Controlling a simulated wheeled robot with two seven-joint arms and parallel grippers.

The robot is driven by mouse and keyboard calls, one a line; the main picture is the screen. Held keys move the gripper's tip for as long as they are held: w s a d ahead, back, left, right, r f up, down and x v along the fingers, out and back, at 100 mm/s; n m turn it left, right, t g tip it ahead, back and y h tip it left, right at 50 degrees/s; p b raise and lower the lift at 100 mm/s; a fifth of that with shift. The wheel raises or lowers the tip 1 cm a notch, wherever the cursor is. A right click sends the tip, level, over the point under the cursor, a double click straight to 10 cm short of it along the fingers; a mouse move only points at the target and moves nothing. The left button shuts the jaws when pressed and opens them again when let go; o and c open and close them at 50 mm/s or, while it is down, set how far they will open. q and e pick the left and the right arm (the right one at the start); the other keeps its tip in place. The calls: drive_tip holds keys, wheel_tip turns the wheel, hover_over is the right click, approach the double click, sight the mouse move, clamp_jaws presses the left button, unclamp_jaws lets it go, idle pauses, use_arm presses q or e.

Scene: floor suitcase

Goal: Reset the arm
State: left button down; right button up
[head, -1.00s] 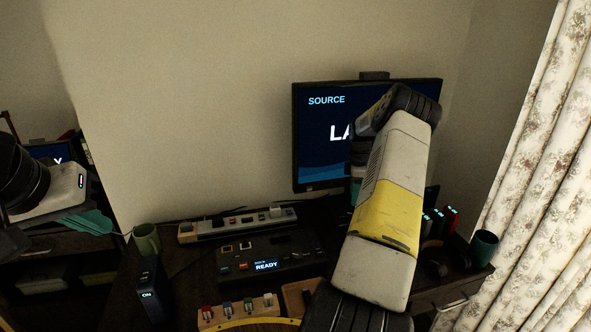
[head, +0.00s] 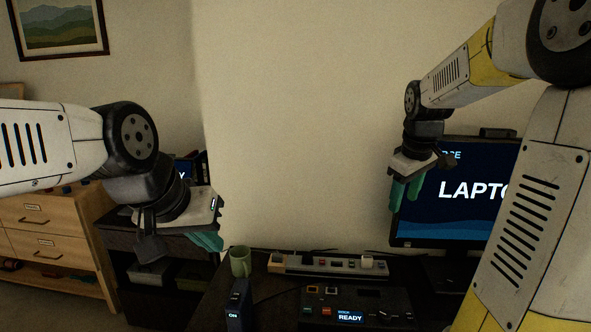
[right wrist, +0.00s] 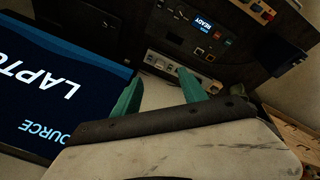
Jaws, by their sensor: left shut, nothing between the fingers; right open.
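My right arm comes in from the right in the head view, and its gripper (head: 404,192) hangs with teal fingers pointing down in front of the monitor's left edge. It is open and empty. In the right wrist view its two teal fingers (right wrist: 160,96) stand apart, with the desk devices beyond them. My left gripper (head: 208,241) is at the left in the head view, its teal fingers shut with nothing between them. It is in front of a dark shelf, left of the green mug.
A monitor (head: 450,215) reading "LAPTO" stands on the dark desk. A power strip (head: 328,266), a console (head: 358,308) reading "READY", a green mug (head: 240,262) and a dark box (head: 238,305) reading "ON" are also there. A wooden drawer unit (head: 50,240) stands far left. The wall above the desk is clear.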

drive_tip(key=s+a+m+t+y, duration=0.1)
drive_tip(key=s+a+m, duration=0.2)
drive_tip(key=s+a, duration=0.3)
drive_tip(key=s+a+r+m+t+y, duration=0.1)
drive_tip(key=s+a, duration=0.4)
drive_tip(key=s, duration=0.8)
drive_tip(key=shift+s+a+r+m+t+y, duration=0.2)
drive_tip(key=shift+a+m+t+y, duration=0.2)
drive_tip(key=shift+m, duration=0.5)
